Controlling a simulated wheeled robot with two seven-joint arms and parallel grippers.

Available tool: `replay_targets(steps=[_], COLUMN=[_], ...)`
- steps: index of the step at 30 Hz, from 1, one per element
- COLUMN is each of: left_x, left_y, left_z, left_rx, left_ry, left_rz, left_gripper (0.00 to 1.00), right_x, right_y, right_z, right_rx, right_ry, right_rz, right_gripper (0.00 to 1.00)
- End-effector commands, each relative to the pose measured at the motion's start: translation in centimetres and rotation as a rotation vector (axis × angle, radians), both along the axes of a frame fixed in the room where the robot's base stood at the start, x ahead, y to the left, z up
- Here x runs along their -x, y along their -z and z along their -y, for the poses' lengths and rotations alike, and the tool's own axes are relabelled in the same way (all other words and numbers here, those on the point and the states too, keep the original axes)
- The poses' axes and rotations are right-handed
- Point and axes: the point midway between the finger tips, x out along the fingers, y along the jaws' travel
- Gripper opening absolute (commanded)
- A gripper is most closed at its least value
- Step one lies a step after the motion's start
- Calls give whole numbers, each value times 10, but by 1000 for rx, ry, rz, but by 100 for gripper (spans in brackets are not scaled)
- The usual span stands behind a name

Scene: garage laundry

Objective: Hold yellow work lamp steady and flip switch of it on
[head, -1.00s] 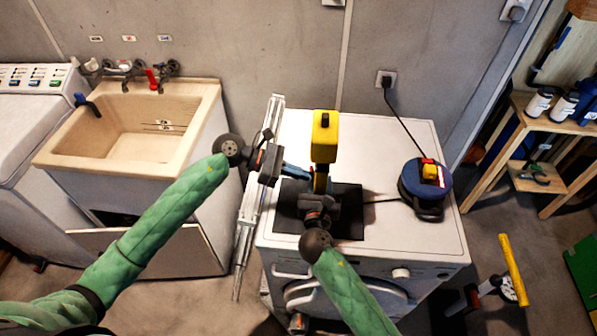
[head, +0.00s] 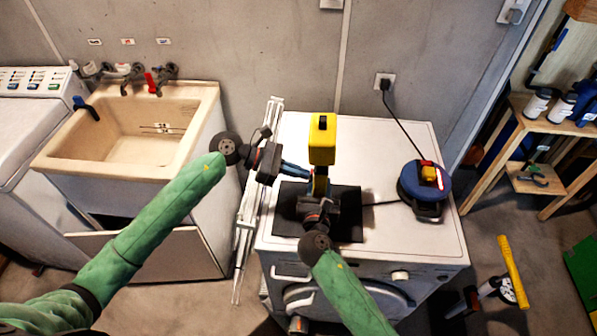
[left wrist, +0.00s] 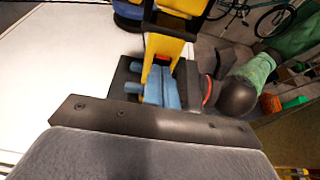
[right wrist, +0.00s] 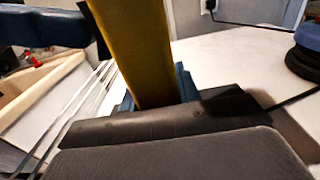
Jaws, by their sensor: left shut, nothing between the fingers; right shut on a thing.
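The yellow work lamp (head: 322,150) stands upright on a dark mat (head: 348,225) on top of the white washing machine. My right gripper (head: 320,194) is shut on the lamp's yellow stem, below the head. In the right wrist view the stem (right wrist: 135,50) rises between the blue fingers. My left gripper (head: 304,173) is shut and empty, just left of the lamp, below head height. In the left wrist view its blue fingers (left wrist: 160,86) overlap the lamp; I cannot tell whether they touch it. The lamp's base is mostly hidden.
A blue cable reel (head: 426,185) stands on the machine to the right, its cord running to a wall socket (head: 385,81). A folded metal rack (head: 258,190) leans along the machine's left side. The sink (head: 60,160) is further left.

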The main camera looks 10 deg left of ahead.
Motion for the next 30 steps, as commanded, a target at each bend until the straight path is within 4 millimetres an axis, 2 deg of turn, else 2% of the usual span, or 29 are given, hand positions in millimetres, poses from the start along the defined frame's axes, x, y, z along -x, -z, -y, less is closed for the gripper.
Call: replay_targets(steps=[5,21,30], left_x=[0,-1,0], left_y=[-6,-44,-55], left_z=[-11,-103,-127], left_rx=[0,-2,-1], left_ry=[1,-1,-1], left_rz=[2,0,0], left_gripper=[0,0,0], right_x=[1,1,1], right_y=[1,1,1], right_z=[-1,-1,0], right_rx=[0,-1,0], right_ry=[-2,-1,-1], right_rz=[-1,-1,-1], right_gripper=[0,0,0])
